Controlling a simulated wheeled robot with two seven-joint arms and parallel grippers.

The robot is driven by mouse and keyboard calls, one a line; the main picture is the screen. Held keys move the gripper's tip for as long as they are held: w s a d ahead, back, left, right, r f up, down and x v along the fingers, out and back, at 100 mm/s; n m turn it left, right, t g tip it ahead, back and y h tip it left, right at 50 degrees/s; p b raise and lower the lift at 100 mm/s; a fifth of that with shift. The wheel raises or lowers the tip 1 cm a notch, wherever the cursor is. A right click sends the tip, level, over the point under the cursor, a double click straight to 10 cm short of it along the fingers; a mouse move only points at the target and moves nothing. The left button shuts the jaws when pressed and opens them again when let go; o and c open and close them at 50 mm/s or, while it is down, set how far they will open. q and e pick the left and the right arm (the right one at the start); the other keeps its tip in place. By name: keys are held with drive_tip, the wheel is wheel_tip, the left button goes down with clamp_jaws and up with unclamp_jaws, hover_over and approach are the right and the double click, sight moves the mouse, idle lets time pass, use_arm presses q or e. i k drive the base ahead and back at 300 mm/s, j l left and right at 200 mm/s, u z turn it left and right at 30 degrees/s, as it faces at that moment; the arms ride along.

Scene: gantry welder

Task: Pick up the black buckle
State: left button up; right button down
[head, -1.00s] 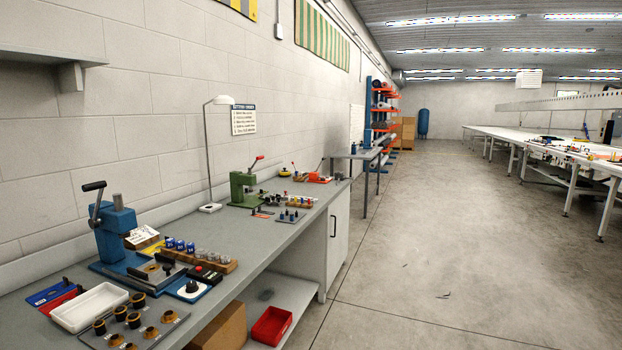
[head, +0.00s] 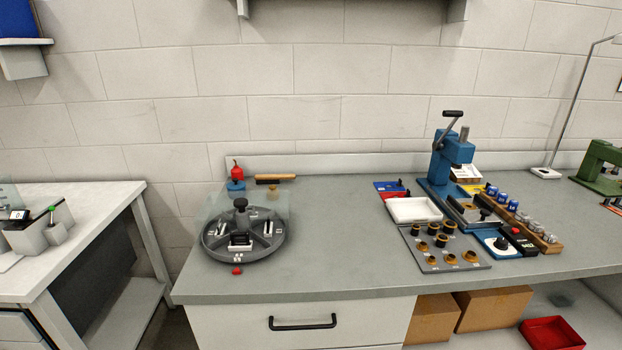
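I cannot clearly pick out a black buckle. A round dark grey tray (head: 215,262) with several compartments and a black centre knob (head: 240,204) stands near the left end of the grey bench (head: 330,275). Small black and white pieces (head: 240,240) lie in its compartments, too small to identify. A clear pane stands at the tray and partly overlaps it. Neither of my grippers is in view.
The bench middle is clear. A white table (head: 85,205) stands left, beyond a gap.

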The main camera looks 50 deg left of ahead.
sight(232, 235)
drive_tip(key=u, duration=2.2)
